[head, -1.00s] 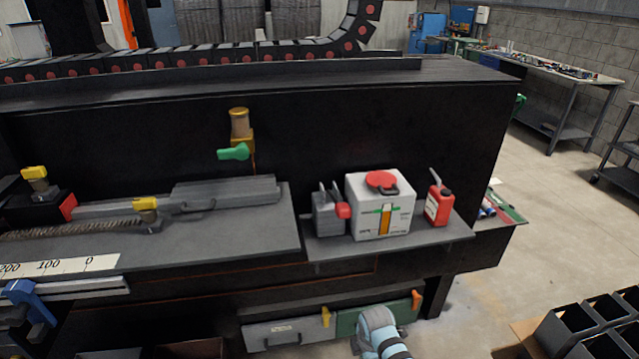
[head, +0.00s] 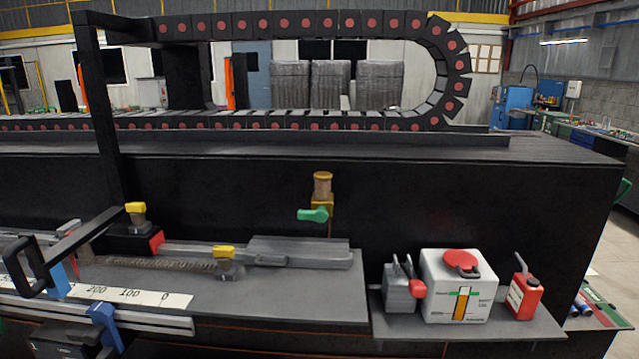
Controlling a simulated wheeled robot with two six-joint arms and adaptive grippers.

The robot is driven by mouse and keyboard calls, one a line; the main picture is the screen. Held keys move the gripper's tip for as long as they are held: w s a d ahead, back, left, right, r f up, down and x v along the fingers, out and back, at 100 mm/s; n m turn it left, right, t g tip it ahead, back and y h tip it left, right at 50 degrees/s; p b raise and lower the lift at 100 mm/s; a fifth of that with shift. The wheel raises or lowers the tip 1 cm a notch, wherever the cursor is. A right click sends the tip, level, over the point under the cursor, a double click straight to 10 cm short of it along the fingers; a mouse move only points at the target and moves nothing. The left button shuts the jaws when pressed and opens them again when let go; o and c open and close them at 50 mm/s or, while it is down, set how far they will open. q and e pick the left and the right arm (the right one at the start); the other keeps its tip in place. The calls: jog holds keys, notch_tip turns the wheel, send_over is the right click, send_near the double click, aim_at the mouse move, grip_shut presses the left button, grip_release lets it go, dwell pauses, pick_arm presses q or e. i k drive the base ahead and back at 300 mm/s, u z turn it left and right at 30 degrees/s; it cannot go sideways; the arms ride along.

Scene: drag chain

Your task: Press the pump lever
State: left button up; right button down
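A grey pump block (head: 400,292) with two upright prongs and a red knob (head: 417,289) stands on the right-hand shelf. It sits against a white box-shaped tank (head: 456,300) that has a red cap (head: 460,264) and a level gauge on its front. I cannot tell for certain which part is the pump lever; the red knob on the grey block may be its end. A green lever (head: 313,215) points left from a brass fitting (head: 322,186) on the black front panel. Neither of my grippers shows in the head view.
A red oil can (head: 524,290) stands right of the tank near the shelf (head: 500,326) end. A grey bench with a ruler (head: 130,294), yellow-knobbed parts and a black loop handle (head: 20,265) fills the left. A drag chain (head: 300,23) runs above.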

aim_at(417, 289)
jog(key=k, duration=0.5)
jog(key=z, duration=1.55)
jog(key=i, duration=1.05)
jog(key=u, duration=1.9)
